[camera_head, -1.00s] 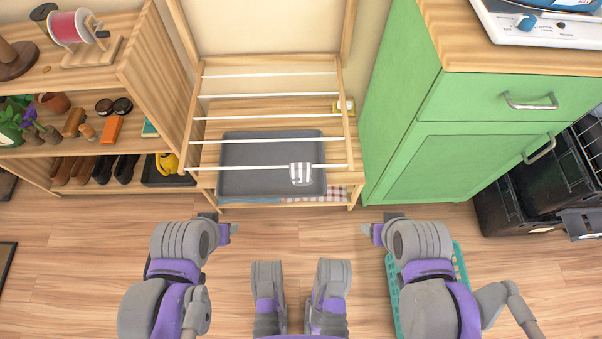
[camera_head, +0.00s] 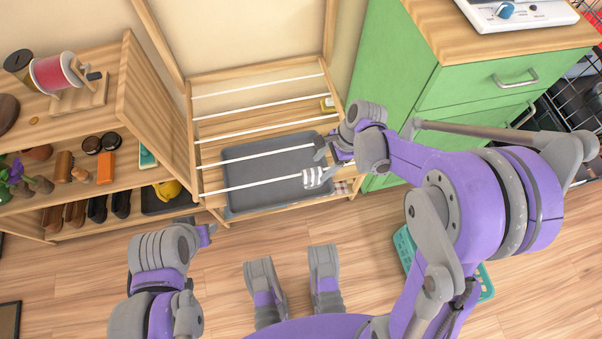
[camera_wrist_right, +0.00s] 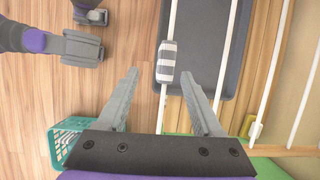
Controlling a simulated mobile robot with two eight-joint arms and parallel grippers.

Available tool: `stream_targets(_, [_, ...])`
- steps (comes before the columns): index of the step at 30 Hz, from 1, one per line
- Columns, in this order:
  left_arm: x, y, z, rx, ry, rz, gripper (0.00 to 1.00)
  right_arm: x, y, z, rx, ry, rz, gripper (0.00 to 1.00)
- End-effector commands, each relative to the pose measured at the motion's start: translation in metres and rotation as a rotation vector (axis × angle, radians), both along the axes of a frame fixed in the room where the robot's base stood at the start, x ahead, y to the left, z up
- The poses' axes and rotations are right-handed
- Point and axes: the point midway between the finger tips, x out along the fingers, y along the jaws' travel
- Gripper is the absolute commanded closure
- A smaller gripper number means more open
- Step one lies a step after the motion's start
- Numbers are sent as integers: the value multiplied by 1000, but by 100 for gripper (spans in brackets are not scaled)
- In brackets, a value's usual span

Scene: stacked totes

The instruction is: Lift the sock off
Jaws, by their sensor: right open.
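The grey-and-white striped sock (camera_head: 312,178) hangs over the front white rod (camera_head: 245,186) of the wooden drying rack. In the right wrist view the sock (camera_wrist_right: 166,62) lies ahead of and roughly between the fingertips, apart from them. My right gripper (camera_head: 324,163) is open and empty at the rack's front right, close to the sock; its two spread fingers also show in the right wrist view (camera_wrist_right: 160,76). My left gripper (camera_head: 207,232) is low in front of the rack's left side, away from the sock; its jaws are too small to read.
A dark grey tray (camera_head: 238,205) lies under the rods. A wooden shelf with shoes and pots (camera_head: 80,235) stands left, a green cabinet (camera_head: 470,88) right. A teal basket (camera_head: 487,285) sits on the floor under my right arm. The floor in front is mostly clear.

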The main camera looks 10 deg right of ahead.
Motion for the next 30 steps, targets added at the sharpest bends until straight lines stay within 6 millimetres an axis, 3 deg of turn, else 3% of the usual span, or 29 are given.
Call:
stream_targets(12, [2,0,-17,0,6,0,50,3,19,-50,11,24,-33,32])
stream_targets(20, [3,0,-23,0,7,0,50,5,24,-65,10,22,-31,32])
stream_targets(30, [5,0,-40,0,12,0,50,10,38,-106,10,21,-31,32])
